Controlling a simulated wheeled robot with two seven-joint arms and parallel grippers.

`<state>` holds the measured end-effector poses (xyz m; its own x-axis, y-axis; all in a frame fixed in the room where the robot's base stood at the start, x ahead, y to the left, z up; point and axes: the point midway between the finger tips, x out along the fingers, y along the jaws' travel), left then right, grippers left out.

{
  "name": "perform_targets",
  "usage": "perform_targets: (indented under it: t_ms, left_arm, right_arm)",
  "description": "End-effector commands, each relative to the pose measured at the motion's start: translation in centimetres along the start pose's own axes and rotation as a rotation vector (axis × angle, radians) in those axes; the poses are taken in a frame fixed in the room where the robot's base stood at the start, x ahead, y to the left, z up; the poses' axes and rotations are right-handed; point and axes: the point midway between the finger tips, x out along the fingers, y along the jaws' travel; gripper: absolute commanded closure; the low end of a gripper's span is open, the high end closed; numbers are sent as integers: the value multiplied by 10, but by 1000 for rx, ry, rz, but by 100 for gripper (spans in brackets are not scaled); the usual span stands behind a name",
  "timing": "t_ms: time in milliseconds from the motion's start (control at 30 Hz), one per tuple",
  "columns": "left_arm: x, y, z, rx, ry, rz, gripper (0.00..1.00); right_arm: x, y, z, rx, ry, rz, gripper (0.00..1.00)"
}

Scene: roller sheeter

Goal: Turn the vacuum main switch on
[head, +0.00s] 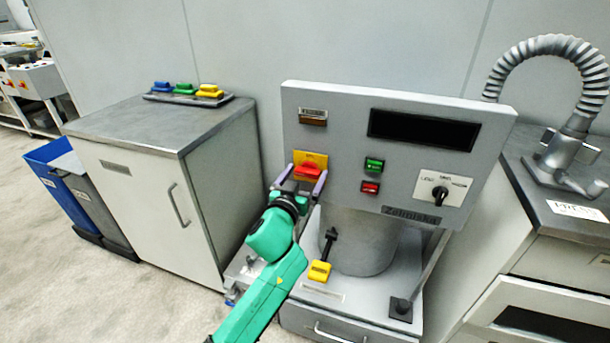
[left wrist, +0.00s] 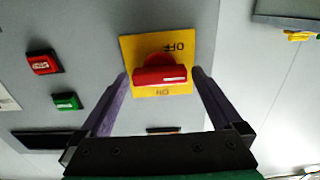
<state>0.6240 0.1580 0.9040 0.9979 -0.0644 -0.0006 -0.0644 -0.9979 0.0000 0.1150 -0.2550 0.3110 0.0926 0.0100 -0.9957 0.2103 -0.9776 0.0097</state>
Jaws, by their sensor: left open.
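The vacuum main switch is a red rotary handle (head: 308,169) on a yellow plate (head: 311,158) at the left of the grey panel. In the left wrist view the red handle (left wrist: 160,75) lies crosswise, with OFF and ON lettering upside down on the yellow plate (left wrist: 184,46). My left gripper (head: 301,178) is open in front of the switch. Its two purple fingers (left wrist: 160,78) stand on either side of the handle, close to its ends; I cannot tell whether they touch it. My right gripper is not in view.
The panel also has a green button (head: 374,164), a red button (head: 370,187), a dark display (head: 424,130) and a black selector knob (head: 440,192). A yellow-ended lever (head: 319,271) stands below. A cabinet (head: 150,190) is at left, and a ribbed hose (head: 550,45) at right.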

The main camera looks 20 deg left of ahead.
Motion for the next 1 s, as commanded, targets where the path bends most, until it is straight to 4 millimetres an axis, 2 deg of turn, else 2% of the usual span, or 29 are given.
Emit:
perform_targets:
  t_ms: [133,333,667,1000]
  left_arm:
    - [0,0,0,0,0,0,0]
    - [0,0,0,0,0,0,76]
    - [-1,0,0,38,0,0,76]
    - [-1,1,0,242,-1,0,76]
  right_arm:
    - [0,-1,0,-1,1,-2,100]
    - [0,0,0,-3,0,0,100]
    - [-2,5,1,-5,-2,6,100]
    - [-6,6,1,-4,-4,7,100]
